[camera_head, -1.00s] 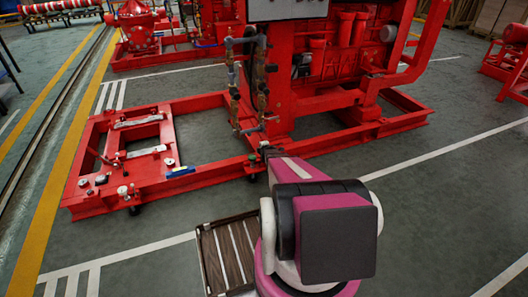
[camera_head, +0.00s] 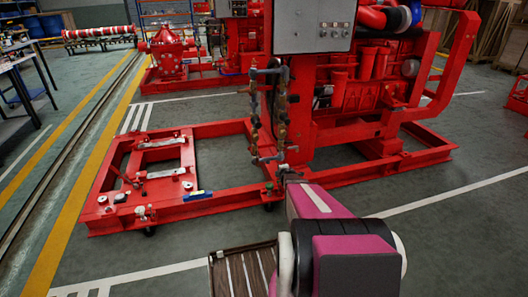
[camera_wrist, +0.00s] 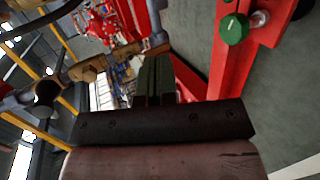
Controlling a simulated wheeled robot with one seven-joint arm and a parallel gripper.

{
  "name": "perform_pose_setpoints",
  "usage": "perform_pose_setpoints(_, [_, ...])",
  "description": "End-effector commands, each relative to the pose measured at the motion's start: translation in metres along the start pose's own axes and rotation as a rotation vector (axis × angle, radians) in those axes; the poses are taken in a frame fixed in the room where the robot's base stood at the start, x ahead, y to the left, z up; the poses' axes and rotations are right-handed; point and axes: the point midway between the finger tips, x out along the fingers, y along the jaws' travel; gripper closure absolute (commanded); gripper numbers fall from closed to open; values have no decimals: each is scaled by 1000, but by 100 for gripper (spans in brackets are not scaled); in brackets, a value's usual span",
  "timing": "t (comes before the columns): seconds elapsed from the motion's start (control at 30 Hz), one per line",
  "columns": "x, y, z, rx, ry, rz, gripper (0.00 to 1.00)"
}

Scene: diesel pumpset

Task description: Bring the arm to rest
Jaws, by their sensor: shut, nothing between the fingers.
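My arm, magenta, white and black, reaches forward from the bottom of the head view, low over the floor at the front of the red pumpset frame (camera_head: 225,200). My gripper (camera_head: 285,170) shows as a small dark tip near the frame's front rail, partly hidden by my own arm. In the wrist view, its dark fingers (camera_wrist: 155,75) are together with nothing between them. A green knob (camera_wrist: 232,28) on the red frame is at the upper right of that view, apart from the fingers. A brass-coloured pipe fitting (camera_wrist: 92,68) is at their left.
The red diesel engine (camera_head: 365,100) with its grey control panel (camera_head: 313,27) stands behind the gripper. Vertical valve piping (camera_head: 254,110) rises close to it. A slatted wooden pallet (camera_head: 240,272) lies beside my arm. Floor at the right is open.

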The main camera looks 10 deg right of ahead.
Motion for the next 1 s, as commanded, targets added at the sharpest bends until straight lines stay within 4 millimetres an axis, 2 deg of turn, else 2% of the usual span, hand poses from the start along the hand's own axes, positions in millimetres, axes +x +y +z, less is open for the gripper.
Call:
perform_pose_setpoints(0.17, [-12, 7, -2, 51, -33, -16, 100])
perform_pose_setpoints(0.27, [-33, 17, -6, 153, -96, -52, 100])
perform_pose_setpoints(0.37, [-64, 27, -13, 309, -186, -109, 100])
perform_pose_setpoints(0.57, [-146, 33, -41, 683, -382, -282, 100])
perform_pose_setpoints(0.8, [-270, 25, -104, 1108, -607, -585, 100])
perform_pose_setpoints(0.9, [-317, 21, -131, 1228, -684, -716, 100])
perform_pose_setpoints(1.0, [-351, 19, -152, 1303, -742, -820, 100])
